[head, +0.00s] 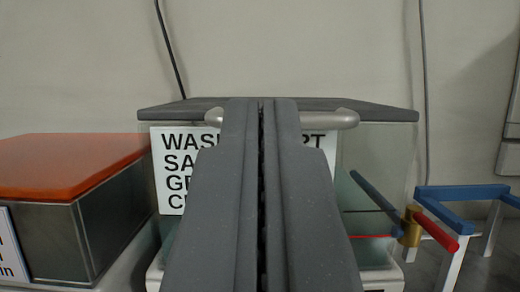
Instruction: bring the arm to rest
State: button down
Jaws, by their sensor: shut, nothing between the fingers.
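My gripper (261,104) fills the lower middle of the head view. Its two dark grey fingers lie side by side with only a thin dark line between them, and it is shut and empty. The fingers point forward at a clear-walled box with a dark grey lid (385,109). They cover the middle of the box's metal handle (343,119) and part of its white sign (170,175). I cannot tell whether the fingertips touch the box or are apart from it.
An orange-topped box (65,165) stands at the left. At the right are a blue and white rack (450,195) and a red rod (436,231) with a brass-coloured collar (410,226). Dark cables (172,50) hang on the pale wall behind.

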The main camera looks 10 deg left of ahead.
jog(key=shift+b+v, duration=1)
jog(key=shift+b, duration=1)
jog(key=d+r+g+h, duration=0.35)
jog(key=d+r, duration=0.35)
jog(key=r, duration=0.6)
jog(key=s+d+r+m+g+h, duration=0.15)
jog(key=s+d+r+g, duration=0.25)
jog(key=s+r, duration=0.75)
notch_tip(320, 180, up, 11)
jog(key=p, duration=1.3)
jog(key=shift+s+f+m, duration=0.25)
jog(key=shift+s+m, duration=0.15)
jog(key=shift+m, duration=0.05)
jog(key=shift+d+t, duration=0.15)
jog(key=shift+t, duration=0.1)
